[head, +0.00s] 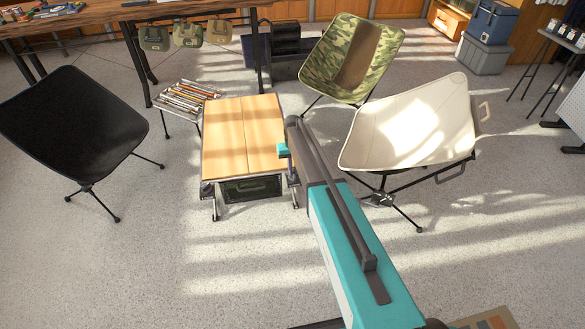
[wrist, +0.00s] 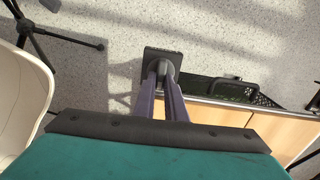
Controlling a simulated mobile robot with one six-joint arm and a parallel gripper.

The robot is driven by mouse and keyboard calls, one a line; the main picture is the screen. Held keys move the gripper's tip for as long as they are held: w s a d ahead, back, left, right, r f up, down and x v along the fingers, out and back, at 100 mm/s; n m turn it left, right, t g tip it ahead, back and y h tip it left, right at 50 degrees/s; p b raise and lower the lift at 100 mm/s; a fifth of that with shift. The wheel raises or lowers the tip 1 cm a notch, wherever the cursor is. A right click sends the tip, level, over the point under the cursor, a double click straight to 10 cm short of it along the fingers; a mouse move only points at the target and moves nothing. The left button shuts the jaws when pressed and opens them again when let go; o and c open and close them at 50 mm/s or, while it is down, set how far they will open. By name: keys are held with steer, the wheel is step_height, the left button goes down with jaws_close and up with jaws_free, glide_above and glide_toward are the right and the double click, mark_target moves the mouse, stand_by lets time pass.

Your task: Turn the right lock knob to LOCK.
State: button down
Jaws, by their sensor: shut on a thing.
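The small wooden-topped table (head: 243,128) stands on the floor in the middle of the head view. Its left lock knob (head: 206,188) is at the front left corner. The right lock knob (wrist: 165,66) shows in the wrist view as a dark rounded piece against a dark square plate (wrist: 161,53). My gripper (wrist: 163,78) is shut on this knob, with its two purple-grey fingers on either side of it. In the head view my arm reaches the table's front right corner and partly hides it. I cannot read any LOCK mark or the knob's exact angle.
A dark mesh drawer or basket with a handle (wrist: 235,87) sits under the tabletop beside the knob. A cream chair (head: 405,125) stands close on the right, a black chair (head: 75,125) on the left, and a camouflage chair (head: 335,60) behind. Floor in front is clear.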

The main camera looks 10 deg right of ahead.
steer(key=n+p, duration=0.1)
steer(key=n, duration=0.3)
steer(key=shift+a+n, duration=0.15)
steer(key=shift+n, duration=0.15)
steer(key=n+p, duration=0.1)
steer(key=n, duration=0.3)
steer(key=shift+s+a, duration=0.1)
steer(key=shift+a, duration=0.05)
steer(key=c, duration=1.8)
jaws_free()
steer(key=shift+r, duration=0.1)
step_height(320, 180, up, 14)
steer(key=shift+f, duration=0.2)
